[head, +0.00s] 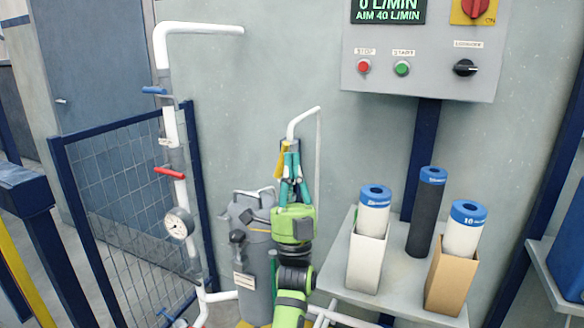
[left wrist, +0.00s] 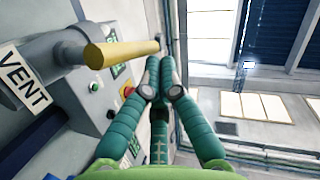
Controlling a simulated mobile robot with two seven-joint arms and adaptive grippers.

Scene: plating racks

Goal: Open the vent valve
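The vent valve's yellow handle (left wrist: 122,52) sticks out from a grey pipe fitting beside a "VENT" label (left wrist: 25,80) in the left wrist view. In the head view, the yellow handle (head: 284,150) shows near the top of the white pipe, partly hidden by my gripper. My left gripper (left wrist: 160,62) has teal fingers drawn together, with their tips close to each other. The handle's free end lies just beyond the tips, not visibly between them. Contact cannot be told. In the head view, my left gripper (head: 291,157) points up at the valve. My right gripper is not in view.
A grey filter housing (head: 255,262) stands behind my arm. Left of it, a white pipe carries a blue handle (head: 154,90), a red handle (head: 170,173) and a gauge (head: 178,223). A shelf (head: 399,293) with blue-capped cartridges stands right, below a control panel (head: 425,78).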

